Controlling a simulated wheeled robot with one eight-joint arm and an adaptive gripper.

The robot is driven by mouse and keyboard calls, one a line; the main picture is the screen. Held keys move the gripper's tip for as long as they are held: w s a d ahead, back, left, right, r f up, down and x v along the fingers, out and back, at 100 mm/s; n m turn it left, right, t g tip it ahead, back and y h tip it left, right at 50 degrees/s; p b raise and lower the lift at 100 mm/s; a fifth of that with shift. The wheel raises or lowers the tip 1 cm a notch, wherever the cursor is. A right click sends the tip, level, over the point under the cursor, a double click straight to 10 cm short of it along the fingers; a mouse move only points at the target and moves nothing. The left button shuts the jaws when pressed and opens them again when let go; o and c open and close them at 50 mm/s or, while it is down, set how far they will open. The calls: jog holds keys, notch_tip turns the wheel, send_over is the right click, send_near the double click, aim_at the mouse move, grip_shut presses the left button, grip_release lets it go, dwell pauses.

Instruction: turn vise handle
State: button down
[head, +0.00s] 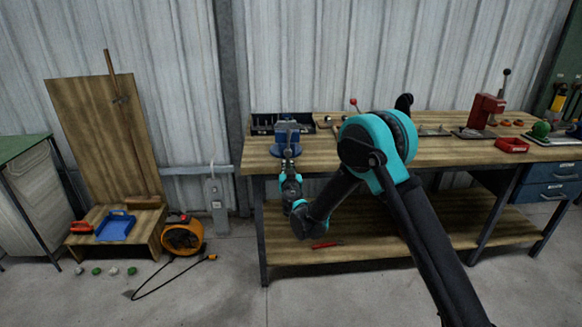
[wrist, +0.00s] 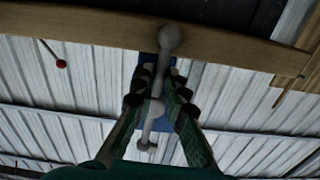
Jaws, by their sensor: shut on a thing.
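The blue vise (head: 287,138) is mounted at the left end of the wooden workbench, by its front edge. In the wrist view, part of its blue body (wrist: 150,63) shows behind the fingers. The vise handle (wrist: 157,112) is a grey bar with rounded knobs at its ends. It runs between my two fingers, one knob above them and the other lower down. My gripper (head: 289,163) is at the front of the vise, and in the wrist view (wrist: 158,98) it is shut on the handle. The contact points are partly hidden by the finger pads.
The workbench (head: 440,152) carries a red press (head: 484,110) and a red tray (head: 511,145) to the right. A red-knobbed lever (head: 354,103) stands behind my arm. Open floor lies before the bench.

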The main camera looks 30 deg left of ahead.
jog(key=shift+s+a+r+m, duration=0.1)
jog(key=shift+s+a+m, duration=0.2)
jog(key=shift+m, duration=0.75)
jog(key=shift+s+a+r+m, duration=0.15)
jog(key=shift+a+m, duration=0.2)
jog(key=shift+m, duration=0.75)
jog(key=shift+s+a+r+m, duration=0.1)
jog(key=shift+s+a+m, duration=0.2)
jog(key=shift+m, duration=0.75)
jog(key=c, duration=1.5)
grip_release()
jog(key=shift+c, duration=0.2)
jog(key=v, duration=1.2)
jog(key=shift+w, duration=0.1)
